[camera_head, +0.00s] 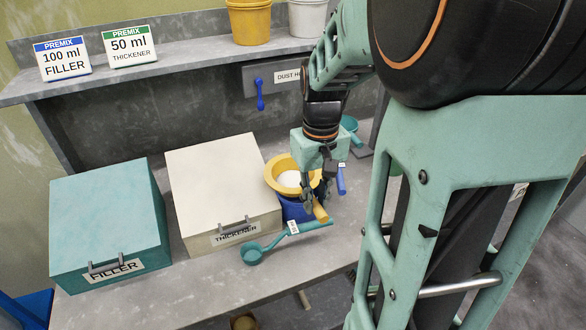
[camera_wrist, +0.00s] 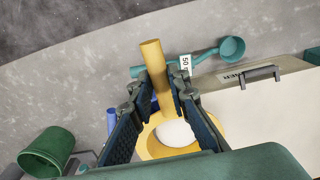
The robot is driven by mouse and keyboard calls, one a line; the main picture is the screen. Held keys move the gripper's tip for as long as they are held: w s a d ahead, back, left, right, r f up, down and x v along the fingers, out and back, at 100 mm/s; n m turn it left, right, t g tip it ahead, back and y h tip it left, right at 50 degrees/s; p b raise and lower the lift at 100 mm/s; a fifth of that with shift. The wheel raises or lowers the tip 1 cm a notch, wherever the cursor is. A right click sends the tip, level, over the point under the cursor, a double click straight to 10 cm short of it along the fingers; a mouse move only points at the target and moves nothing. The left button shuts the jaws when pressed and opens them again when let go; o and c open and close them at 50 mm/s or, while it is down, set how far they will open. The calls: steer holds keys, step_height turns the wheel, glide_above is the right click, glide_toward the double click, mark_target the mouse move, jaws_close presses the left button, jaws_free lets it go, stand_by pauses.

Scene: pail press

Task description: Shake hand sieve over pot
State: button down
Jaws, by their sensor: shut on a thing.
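The hand sieve (camera_head: 271,176) is a yellow round bowl with a handle, holding a mound of white powder (camera_head: 289,179). The blue pot (camera_head: 290,209) shows beneath it in the head view, its mouth hidden by the sieve. I cannot tell whether the sieve touches the pot's rim. My gripper (camera_head: 315,203) is shut on the sieve's yellow handle (camera_head: 321,214). In the wrist view the handle (camera_wrist: 153,58) runs between both fingers, and the sieve bowl (camera_wrist: 148,147) with its powder (camera_wrist: 175,133) lies just beyond them.
A teal scoop (camera_head: 252,255) tagged 50 lies on the bench in front of the pot. The cream thickener box (camera_head: 215,165) stands close left, the teal filler box (camera_head: 105,215) farther left. A blue-handled item (camera_head: 340,181) is right of my gripper. A green pail (camera_wrist: 48,150) shows in the wrist view.

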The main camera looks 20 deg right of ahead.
steer(key=shift+p, duration=0.55)
steer(key=d, duration=0.3)
steer(key=shift+w+d, duration=0.1)
steer(key=shift+d, duration=0.2)
stand_by(1.8)
steer(key=shift+r, duration=0.15)
